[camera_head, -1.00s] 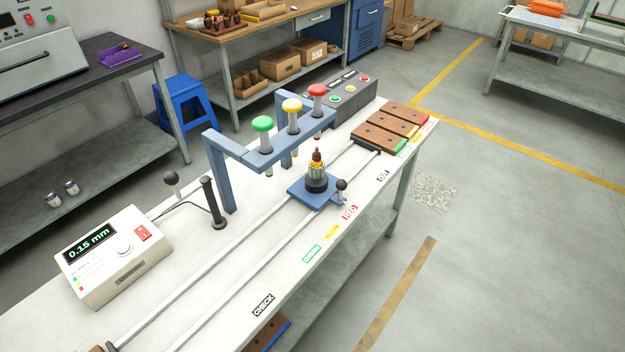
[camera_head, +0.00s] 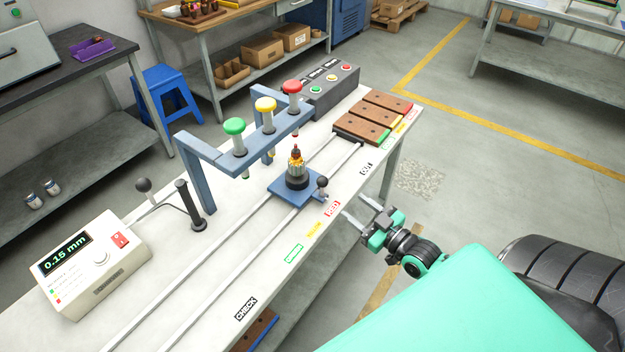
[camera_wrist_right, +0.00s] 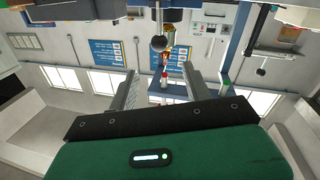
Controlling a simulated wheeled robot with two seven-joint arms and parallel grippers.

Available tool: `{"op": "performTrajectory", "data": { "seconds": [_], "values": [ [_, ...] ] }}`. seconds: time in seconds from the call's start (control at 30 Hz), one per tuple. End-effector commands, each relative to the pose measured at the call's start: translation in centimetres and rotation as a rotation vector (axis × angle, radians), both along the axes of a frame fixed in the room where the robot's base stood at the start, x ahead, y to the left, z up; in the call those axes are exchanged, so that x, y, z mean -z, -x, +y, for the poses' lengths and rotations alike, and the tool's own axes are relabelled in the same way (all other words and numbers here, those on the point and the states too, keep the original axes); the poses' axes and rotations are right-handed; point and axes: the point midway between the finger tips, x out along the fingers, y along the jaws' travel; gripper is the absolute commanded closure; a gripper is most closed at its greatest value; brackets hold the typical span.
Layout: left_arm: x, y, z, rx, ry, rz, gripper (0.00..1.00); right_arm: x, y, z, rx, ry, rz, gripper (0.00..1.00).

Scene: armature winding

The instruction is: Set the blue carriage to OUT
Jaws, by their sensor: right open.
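The blue carriage (camera_head: 283,188) sits on the two rails, near the red label (camera_head: 332,208) and short of the OUT label (camera_head: 367,168). It carries an upright copper-wound armature (camera_head: 296,172) and has a dark ball knob (camera_head: 322,182) on its near side. My right gripper (camera_head: 354,206) is open and empty at the table's front edge, just right of the knob and apart from it. In the right wrist view, a dark ball (camera_wrist_right: 158,43) shows beyond and between the open fingers (camera_wrist_right: 160,92). My left gripper is not in view.
A blue frame (camera_head: 195,172) with green, yellow and red plungers stands behind the rails. Wooden blocks (camera_head: 362,126) lie at the far rail end, beside a grey button box (camera_head: 330,92). A gauge box (camera_head: 92,262) reads 0.15 mm. The rails toward OUT look clear.

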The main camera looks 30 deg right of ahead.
Motion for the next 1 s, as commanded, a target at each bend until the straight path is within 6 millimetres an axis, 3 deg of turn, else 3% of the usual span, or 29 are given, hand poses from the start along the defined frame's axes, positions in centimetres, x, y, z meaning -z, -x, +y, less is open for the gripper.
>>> {"op": "performTrajectory", "data": {
  "seconds": [0.8,1.0],
  "values": [
    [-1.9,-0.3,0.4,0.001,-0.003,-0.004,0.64,-0.1,-10.6,2.0,0.002,0.000,0.001,0.50],
    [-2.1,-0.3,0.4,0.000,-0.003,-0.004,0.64,0.0,-12.4,2.4,0.002,0.001,0.000,0.50]
  ]
}}
